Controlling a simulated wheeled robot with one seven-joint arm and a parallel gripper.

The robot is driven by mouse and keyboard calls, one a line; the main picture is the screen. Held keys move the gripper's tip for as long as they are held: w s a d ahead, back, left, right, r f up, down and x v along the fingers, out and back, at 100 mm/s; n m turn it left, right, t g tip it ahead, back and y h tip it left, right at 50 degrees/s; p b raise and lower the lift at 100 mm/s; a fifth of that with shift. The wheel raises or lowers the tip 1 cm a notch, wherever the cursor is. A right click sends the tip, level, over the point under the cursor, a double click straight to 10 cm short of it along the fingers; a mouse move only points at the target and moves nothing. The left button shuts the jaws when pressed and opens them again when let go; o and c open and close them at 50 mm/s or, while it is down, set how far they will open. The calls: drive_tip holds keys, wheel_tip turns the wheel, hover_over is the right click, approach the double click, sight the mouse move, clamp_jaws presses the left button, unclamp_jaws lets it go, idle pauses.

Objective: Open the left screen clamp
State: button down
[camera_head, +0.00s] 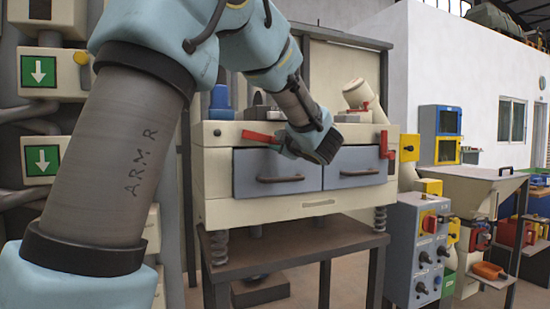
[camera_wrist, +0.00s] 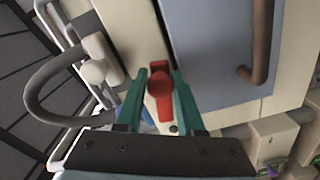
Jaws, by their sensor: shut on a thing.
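The left screen clamp (camera_head: 262,137) is a red lever at the upper left of the cream sifter box, above the left grey-blue door (camera_head: 277,172). In the wrist view the red clamp (camera_wrist: 160,85) sits between the two teal fingers of my gripper (camera_wrist: 160,74), which are shut on it. The rounded end of the lever shows between the fingertips, and its bar runs back toward the palm. The right red clamp (camera_head: 384,145) is beside the right door (camera_head: 355,167).
The box stands on springs over a dark metal table (camera_head: 300,244). Door handles (camera_head: 280,179) stick out in front. A cream pipe (camera_head: 362,95) rises at the back right. A grey control panel (camera_head: 418,250) and a hopper (camera_head: 480,186) stand at the right.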

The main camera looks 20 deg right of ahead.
drive_tip(key=shift+d+r+n+b, duration=0.15)
drive_tip(key=shift+r+n+b, duration=0.75)
drive_tip(key=shift+n, duration=0.3)
drive_tip(key=shift+r, duration=0.15)
drive_tip(key=c, duration=0.5)
unclamp_jaws()
drive_tip(key=shift+c, duration=0.2)
drive_tip(key=s+d+b, duration=0.1)
drive_tip(key=s, duration=0.9)
drive_tip(key=shift+s+d, duration=0.15)
drive_tip(key=shift+s, duration=0.2)
